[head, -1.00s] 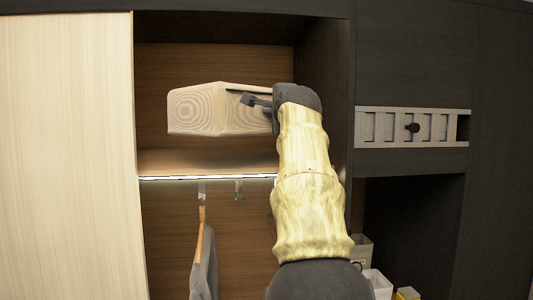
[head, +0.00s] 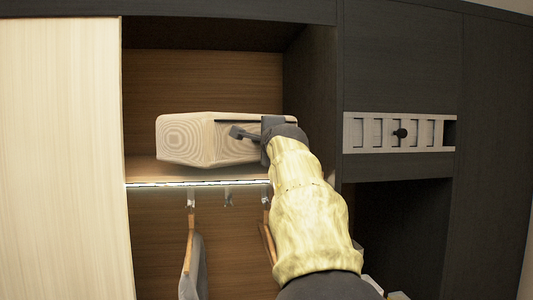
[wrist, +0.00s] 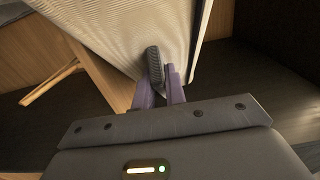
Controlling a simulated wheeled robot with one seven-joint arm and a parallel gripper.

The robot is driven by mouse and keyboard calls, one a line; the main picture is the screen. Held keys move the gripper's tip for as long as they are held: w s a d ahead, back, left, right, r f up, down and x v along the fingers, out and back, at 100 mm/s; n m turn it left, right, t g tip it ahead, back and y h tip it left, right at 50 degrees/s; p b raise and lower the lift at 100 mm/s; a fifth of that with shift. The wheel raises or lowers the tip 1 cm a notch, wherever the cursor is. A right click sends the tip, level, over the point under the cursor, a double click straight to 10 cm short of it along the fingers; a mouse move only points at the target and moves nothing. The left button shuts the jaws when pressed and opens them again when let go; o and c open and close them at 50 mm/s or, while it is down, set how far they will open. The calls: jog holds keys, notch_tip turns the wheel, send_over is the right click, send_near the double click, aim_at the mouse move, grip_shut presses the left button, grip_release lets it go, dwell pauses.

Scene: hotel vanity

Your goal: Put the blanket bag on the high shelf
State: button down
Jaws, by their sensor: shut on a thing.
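The blanket bag (head: 195,140) is a pale, boxy, fine-patterned bag in the opening above the lit shelf edge. My gripper (head: 245,134) is shut on it at its right front side. In the wrist view the bag (wrist: 120,35) fills the upper middle, and my gripper's fingers (wrist: 158,82) close on a dark handle-like piece at its face. The high shelf (head: 145,171) is the wooden board with a lit front edge. The bag's underside is at or just above the board; I cannot tell whether they touch. My arm hides the shelf's right part.
A dark side wall (head: 311,100) bounds the compartment on the right, and a pale panel (head: 60,150) on the left. Hangers (head: 188,250) with a grey garment hang below. A slatted drawer front (head: 395,132) is at right. Free room shows above the bag.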

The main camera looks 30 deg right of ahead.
notch_tip(320, 180, down, 3)
jog(key=shift+s+r+p, duration=0.1)
jog(key=shift+p, duration=0.25)
jog(key=shift+f, duration=0.2)
jog(key=c, duration=1.8)
grip_release()
jog(key=shift+f, duration=0.2)
jog(key=o, duration=0.3)
jog(key=shift+o, duration=0.2)
jog(key=shift+r, duration=0.1)
